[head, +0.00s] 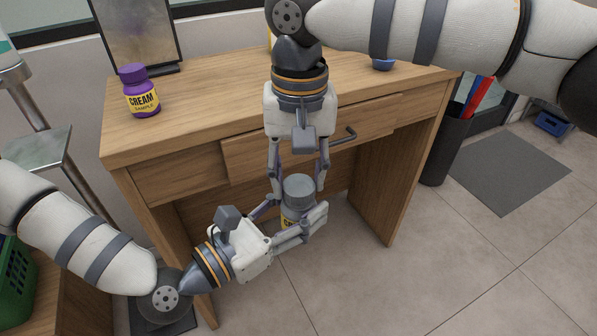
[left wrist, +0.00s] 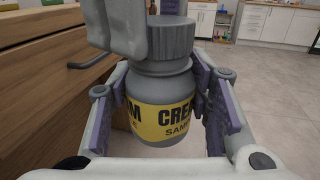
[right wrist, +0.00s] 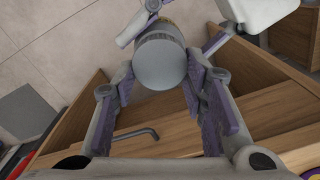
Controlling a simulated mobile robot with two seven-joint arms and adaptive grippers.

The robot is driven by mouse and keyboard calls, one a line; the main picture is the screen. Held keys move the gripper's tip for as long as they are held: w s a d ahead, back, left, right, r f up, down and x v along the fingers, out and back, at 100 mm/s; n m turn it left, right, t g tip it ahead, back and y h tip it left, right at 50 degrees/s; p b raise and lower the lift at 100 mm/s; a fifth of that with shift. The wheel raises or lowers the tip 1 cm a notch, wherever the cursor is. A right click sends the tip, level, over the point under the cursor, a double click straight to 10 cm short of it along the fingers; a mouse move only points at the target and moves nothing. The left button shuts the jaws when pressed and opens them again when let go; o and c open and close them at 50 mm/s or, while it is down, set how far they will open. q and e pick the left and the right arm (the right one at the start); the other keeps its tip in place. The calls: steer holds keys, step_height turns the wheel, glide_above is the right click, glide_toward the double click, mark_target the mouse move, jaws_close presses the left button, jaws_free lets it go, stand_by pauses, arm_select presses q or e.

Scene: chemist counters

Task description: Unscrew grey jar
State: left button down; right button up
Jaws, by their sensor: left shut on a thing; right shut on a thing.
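The grey jar (head: 290,222) with a yellow CREAM label is held upright in the air in front of the desk's drawer. My left gripper (head: 292,214) comes from the lower left and is shut on the jar's body; the label shows between its fingers in the left wrist view (left wrist: 165,118). The grey ribbed lid (head: 299,184) sits on top of the jar. My right gripper (head: 298,190) points down from above and is shut on the lid, whose round top faces the camera in the right wrist view (right wrist: 160,62). I see no clear gap between lid and jar.
The wooden desk (head: 205,125) stands just behind the jar, its drawer handle (head: 344,136) close to my right gripper. A purple cream jar (head: 141,95) stands on the desk's left part. A dark bin (head: 445,150) stands right of the desk. The floor in front is free.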

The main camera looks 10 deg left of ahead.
steer(key=shift+r, duration=0.2)
steer(key=shift+r, duration=0.9)
